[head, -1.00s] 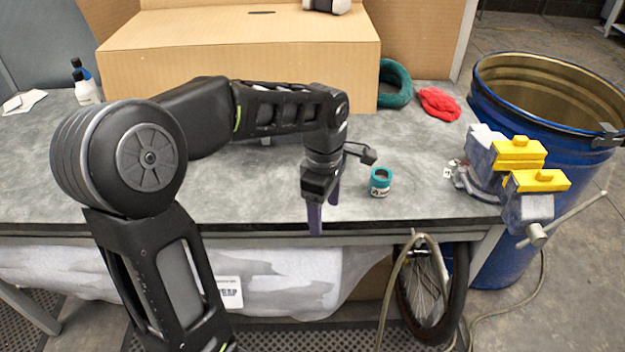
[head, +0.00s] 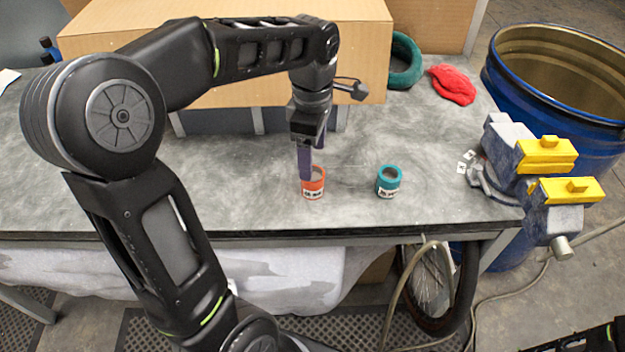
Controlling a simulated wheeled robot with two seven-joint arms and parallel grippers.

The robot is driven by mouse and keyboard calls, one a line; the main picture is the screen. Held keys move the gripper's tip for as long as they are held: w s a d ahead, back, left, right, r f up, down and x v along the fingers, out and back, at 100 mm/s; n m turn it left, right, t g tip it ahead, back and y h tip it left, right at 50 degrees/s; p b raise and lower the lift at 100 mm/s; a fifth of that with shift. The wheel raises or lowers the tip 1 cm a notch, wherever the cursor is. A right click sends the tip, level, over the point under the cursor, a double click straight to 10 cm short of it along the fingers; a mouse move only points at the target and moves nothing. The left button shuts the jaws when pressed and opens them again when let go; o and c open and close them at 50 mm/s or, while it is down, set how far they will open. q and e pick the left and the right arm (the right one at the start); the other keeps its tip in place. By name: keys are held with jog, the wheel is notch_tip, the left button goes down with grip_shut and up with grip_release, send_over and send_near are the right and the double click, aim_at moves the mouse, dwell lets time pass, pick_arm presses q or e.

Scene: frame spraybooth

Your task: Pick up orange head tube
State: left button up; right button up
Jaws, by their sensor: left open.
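The orange head tube (head: 314,190) is a short ring with a white label. It stands upright on the grey bench near its front edge. My left gripper (head: 306,172) points down with its purple fingers open. Its fingertips overlap the tube's upper left rim in the picture. I cannot tell whether they touch it or stand inside or behind the rim. A similar teal head tube (head: 389,182) stands to the right, apart from the gripper. My right gripper is not in view.
A vise with yellow jaws (head: 545,155) is at the bench's right end. A cardboard box (head: 225,30), a green ring (head: 405,62) and a red cloth (head: 453,84) are at the back. A blue drum (head: 530,85) stands behind the vise. The bench (head: 230,190) left of the tube is clear.

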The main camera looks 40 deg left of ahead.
aim_at(313, 182)
pick_arm(q)
jog(key=shift+f, duration=1.4)
jog(key=shift+f+p, duration=0.6)
jog(key=shift+f, duration=2)
grip_shut()
